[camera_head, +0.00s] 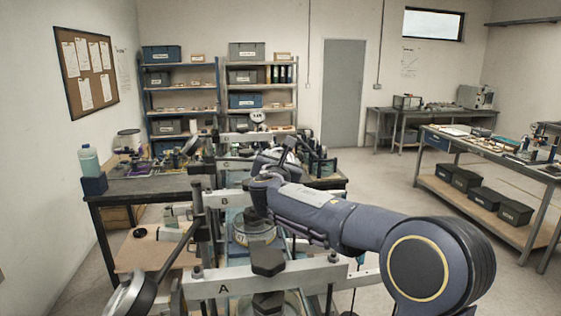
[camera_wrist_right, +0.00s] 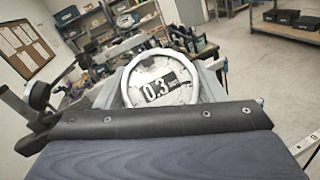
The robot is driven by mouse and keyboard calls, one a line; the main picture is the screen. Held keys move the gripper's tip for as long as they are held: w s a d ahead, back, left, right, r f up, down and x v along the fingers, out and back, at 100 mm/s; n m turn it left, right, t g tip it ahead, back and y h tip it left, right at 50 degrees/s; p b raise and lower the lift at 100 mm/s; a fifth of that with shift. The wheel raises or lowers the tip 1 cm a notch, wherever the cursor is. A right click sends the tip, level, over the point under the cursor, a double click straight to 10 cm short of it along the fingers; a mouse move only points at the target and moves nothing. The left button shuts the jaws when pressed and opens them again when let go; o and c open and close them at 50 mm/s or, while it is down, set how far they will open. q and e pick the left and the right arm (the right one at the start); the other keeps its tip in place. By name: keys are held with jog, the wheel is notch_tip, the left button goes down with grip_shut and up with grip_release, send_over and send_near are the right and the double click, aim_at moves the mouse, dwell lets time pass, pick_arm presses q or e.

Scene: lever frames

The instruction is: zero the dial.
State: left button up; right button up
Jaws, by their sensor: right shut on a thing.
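A round dial (camera_wrist_right: 160,85) with a pale face and a silver ring reads 0.3 in the right wrist view. A small round dial (camera_head: 257,117) also shows on the row of frames in the head view; I cannot tell whether it is the same one. My right gripper (camera_head: 259,203) is over the middle of the row, near the frame marked B (camera_head: 232,201). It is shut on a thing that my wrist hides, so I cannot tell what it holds. Below it is a round pale part (camera_head: 253,233). My left gripper is not in view.
The frame marked A (camera_head: 222,290) crosses the foreground, with large dark bolts. A dark lever (camera_head: 178,246) slants up beside it, near a round silver-rimmed part (camera_head: 130,294). A cluttered bench (camera_head: 150,187) stands at the left.

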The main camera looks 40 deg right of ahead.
jog(key=o, duration=1)
jog(key=shift+a, duration=0.1)
jog(key=shift+s+a, duration=0.25)
jog(key=shift+s, duration=0.05)
jog(key=b+v, duration=0.2)
jog(key=v, duration=0.5)
jog(key=shift+b, duration=0.35)
